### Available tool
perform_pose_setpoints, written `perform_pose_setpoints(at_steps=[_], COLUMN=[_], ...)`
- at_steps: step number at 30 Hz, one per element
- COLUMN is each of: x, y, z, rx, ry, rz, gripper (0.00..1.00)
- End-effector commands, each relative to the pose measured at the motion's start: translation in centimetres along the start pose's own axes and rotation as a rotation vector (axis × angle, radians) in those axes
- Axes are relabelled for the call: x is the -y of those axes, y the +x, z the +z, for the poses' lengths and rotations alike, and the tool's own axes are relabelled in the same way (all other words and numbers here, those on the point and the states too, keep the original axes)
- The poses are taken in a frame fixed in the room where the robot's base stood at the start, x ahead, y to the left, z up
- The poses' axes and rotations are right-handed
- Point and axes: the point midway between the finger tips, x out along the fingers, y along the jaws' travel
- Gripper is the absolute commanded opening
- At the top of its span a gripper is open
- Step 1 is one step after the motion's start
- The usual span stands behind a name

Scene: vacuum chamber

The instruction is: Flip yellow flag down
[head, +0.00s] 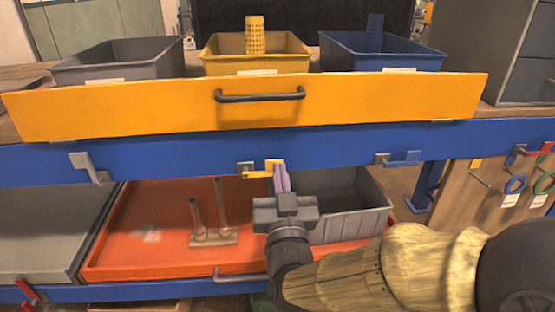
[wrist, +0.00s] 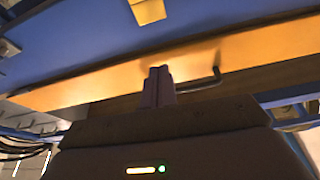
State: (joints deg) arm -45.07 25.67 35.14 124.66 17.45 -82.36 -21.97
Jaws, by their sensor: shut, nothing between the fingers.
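The yellow flag (head: 262,172) is on the front of the blue beam, just below the yellow drawer front. It sticks out sideways to the left, with a raised part at its right end. My gripper (head: 281,167) is shut and empty, with its fingertips at the flag's right end; I cannot tell whether they touch. In the wrist view, a yellow piece that looks like the flag (wrist: 147,10) shows at the top edge, cut off, beyond my shut fingers (wrist: 158,72).
A grey flag (head: 90,166) hangs down on the left of the beam (head: 340,142). A blue flag (head: 402,158) sticks out sideways on the right. The yellow drawer front (head: 400,98) has a dark handle (head: 260,96). Below are a red tray (head: 150,220) and a grey bin (head: 355,215).

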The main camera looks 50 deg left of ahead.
Motion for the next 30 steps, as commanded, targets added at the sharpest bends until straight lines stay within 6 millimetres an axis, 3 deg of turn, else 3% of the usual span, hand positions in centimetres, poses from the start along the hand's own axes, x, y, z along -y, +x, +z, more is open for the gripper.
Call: perform_pose_setpoints(at_steps=[3,9,26,30], x=[0.1,0.0,-0.1,-1.7], y=[-1.9,-3.2,-3.1,-2.9], z=[0.1,0.0,0.0,0.8], rx=[0.001,0.000,0.001,0.042], ry=[0.000,0.000,0.000,-0.016], rz=[-0.003,-0.001,0.000,0.008], gripper=[0.00,0.00,0.00,0.00])
